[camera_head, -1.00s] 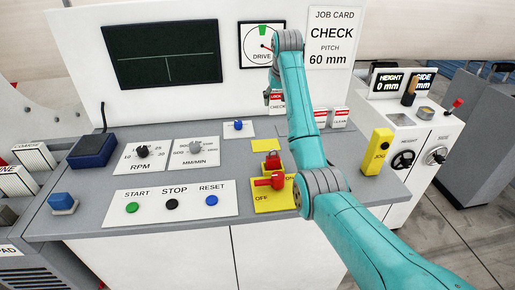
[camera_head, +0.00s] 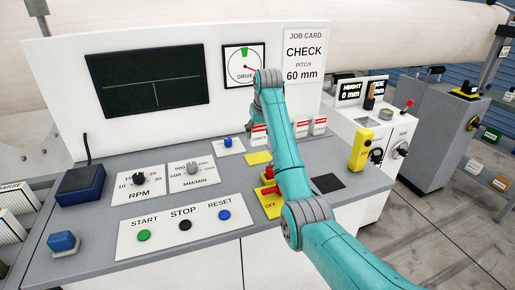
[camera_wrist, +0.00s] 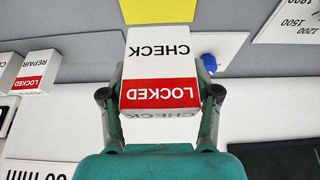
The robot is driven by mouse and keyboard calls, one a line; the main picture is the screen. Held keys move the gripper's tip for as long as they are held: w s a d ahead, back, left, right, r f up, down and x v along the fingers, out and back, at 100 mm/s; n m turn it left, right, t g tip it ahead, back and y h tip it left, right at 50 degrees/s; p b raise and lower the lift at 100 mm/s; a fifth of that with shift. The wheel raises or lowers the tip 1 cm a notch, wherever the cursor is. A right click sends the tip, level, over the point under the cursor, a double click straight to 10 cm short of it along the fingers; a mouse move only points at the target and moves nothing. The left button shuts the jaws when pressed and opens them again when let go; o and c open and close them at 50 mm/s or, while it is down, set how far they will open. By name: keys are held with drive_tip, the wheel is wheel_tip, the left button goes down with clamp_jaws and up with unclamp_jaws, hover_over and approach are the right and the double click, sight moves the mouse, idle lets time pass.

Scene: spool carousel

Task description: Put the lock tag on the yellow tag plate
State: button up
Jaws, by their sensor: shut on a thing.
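The lock tag (camera_wrist: 158,65) is a white block with a red LOCKED band and the word CHECK. My gripper (camera_wrist: 160,80) is shut on it, one finger on each side. In the head view the held tag (camera_head: 259,135) shows left of my arm, just beyond the yellow tag plate (camera_head: 258,158). In the wrist view the plate (camera_wrist: 158,10) lies at the top edge, past the tag. The tag looks raised above the panel; the exact gap cannot be told. My arm hides most of my gripper in the head view.
A red switch (camera_head: 269,188) on a yellow OFF plate stands close to my arm. A blue knob (camera_head: 227,142) is left of the tag. Two other lock tags (camera_head: 302,128) (camera_head: 320,125) stand to the right. A yellow JOG box (camera_head: 362,149) is farther right.

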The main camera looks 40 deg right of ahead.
sight(258, 144)
drive_tip(key=shift+f, duration=2.95)
drive_tip(key=shift+f, duration=0.1)
drive_tip(key=o, duration=1.2)
drive_tip(key=shift+c, duration=0.2)
drive_tip(key=v, duration=1.2)
